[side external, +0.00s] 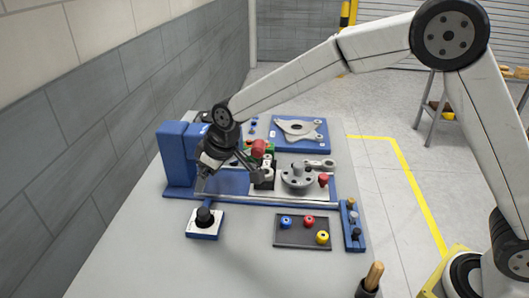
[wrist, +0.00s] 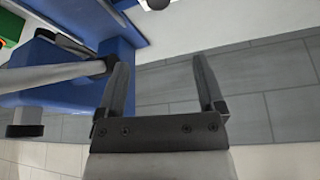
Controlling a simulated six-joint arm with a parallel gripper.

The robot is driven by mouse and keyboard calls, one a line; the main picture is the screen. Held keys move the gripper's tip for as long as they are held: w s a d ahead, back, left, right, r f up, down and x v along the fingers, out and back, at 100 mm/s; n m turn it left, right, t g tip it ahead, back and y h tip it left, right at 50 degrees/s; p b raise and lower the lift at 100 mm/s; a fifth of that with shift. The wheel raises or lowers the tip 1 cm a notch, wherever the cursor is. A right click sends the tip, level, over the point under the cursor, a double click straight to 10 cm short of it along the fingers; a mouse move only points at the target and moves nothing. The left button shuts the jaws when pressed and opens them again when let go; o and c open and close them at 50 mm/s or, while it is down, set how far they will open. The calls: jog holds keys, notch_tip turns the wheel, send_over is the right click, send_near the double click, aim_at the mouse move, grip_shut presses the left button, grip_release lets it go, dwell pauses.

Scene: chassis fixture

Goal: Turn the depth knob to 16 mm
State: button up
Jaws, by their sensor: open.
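A black knob (side external: 204,215) stands on a white-faced plate with a blue base, at the front left of the bench in the side view. It looks like the depth knob; its scale and pointer are too small to read. I cannot identify the knob for certain in the wrist view.
A tall blue block (side external: 176,157) stands left of my gripper. A dark tray (side external: 290,238) with coloured pieces lies in front. Bare bench surrounds the knob plate.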

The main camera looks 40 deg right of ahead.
send_near(204, 211)
jog(key=f, duration=0.2)
jog(key=shift+w+a+r, duration=0.15)
jog(key=shift+w+r, duration=0.05)
jog(key=shift+f, duration=0.15)
jog(key=shift+x, duration=3.7)
jog(key=shift+w, duration=0.1)
jog(key=shift+c, duration=0.2)
grip_shut()
